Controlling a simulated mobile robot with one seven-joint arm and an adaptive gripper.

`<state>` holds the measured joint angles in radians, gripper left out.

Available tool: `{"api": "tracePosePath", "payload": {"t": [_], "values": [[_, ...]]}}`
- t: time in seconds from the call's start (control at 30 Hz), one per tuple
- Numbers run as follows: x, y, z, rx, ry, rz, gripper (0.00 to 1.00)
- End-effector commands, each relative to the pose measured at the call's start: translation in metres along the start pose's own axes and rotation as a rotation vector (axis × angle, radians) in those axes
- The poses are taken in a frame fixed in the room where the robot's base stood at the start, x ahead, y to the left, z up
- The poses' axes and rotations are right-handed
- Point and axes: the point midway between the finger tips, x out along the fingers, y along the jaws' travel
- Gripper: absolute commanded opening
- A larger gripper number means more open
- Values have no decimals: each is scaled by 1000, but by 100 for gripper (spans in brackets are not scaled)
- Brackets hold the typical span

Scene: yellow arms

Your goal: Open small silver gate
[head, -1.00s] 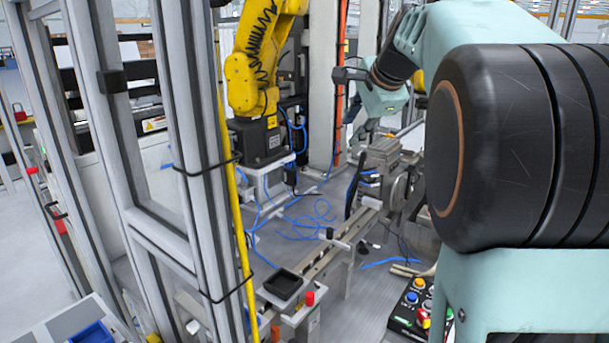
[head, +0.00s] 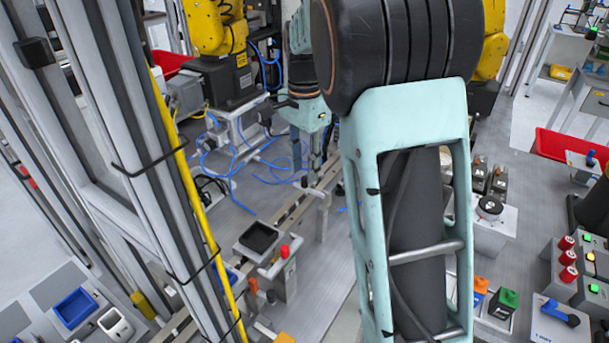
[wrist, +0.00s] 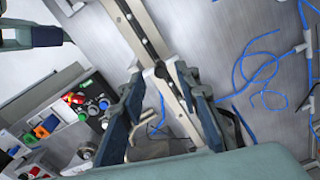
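A small silver bar on a post (head: 322,210), which looks like the gate, stands beside the conveyor rail in the head view. I cannot tell whether it is open or closed. My gripper (head: 307,168) hangs downward just above and behind it, at the far part of the rail. In the wrist view my gripper (wrist: 158,78) has its two dark blue fingers spread apart. A pale silver piece (wrist: 172,98) shows between the fingers, and I cannot tell whether it is the gate or whether either finger touches it.
The conveyor rail (wrist: 138,28) runs beneath my gripper. A control box with coloured buttons (wrist: 85,105) lies left in the wrist view. Loose blue cables (wrist: 262,72) lie right. A yellow arm (head: 215,30) and frame posts (head: 150,150) stand left in the head view.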

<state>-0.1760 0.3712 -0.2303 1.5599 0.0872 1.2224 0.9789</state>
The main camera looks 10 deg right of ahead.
Motion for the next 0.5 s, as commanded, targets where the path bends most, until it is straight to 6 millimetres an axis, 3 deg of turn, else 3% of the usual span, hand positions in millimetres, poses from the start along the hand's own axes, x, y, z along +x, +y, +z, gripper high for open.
{"api": "tracePosePath", "payload": {"t": [0.2,0.5], "values": [[25,0,0,0,0,0,30],[30,0,0,0,0,-2,30]]}}
